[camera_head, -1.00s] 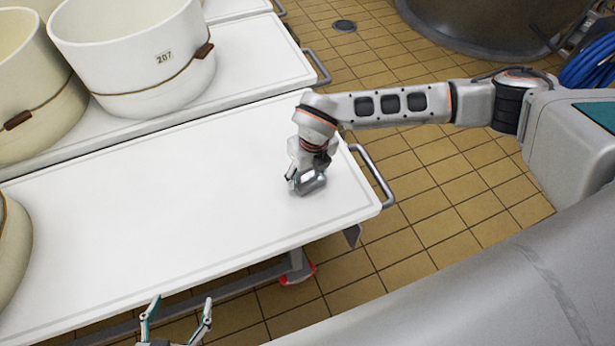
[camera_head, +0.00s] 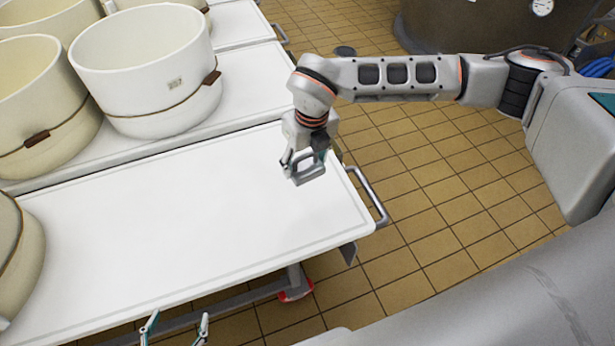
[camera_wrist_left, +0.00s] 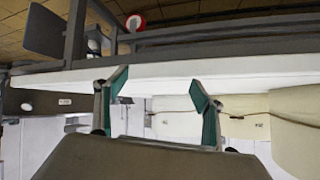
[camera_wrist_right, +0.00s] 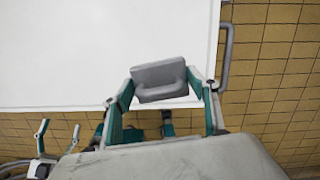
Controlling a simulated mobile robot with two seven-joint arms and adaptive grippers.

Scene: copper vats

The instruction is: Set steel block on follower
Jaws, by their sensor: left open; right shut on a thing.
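The steel block (camera_head: 309,175) is a small grey block with rounded corners. It is gripped in my right gripper (camera_head: 303,164), over the right end of the white table (camera_head: 190,220). In the right wrist view the block (camera_wrist_right: 160,80) sits between the two teal-lined fingers of that gripper (camera_wrist_right: 160,92). Any gap below it is hard to judge. My left gripper (camera_head: 177,325) is open and empty beside the table's near edge; its spread fingers show in the left wrist view (camera_wrist_left: 160,80). I cannot pick out a follower; the inside bottoms of the moulds are hidden.
A large white mould (camera_head: 145,70) with a strap and label stands on the table behind. Cream moulds (camera_head: 40,110) stand to its left, and another (camera_head: 15,245) is at the near table's left end. A metal handle (camera_head: 368,195) juts from the table's right end. The middle is clear.

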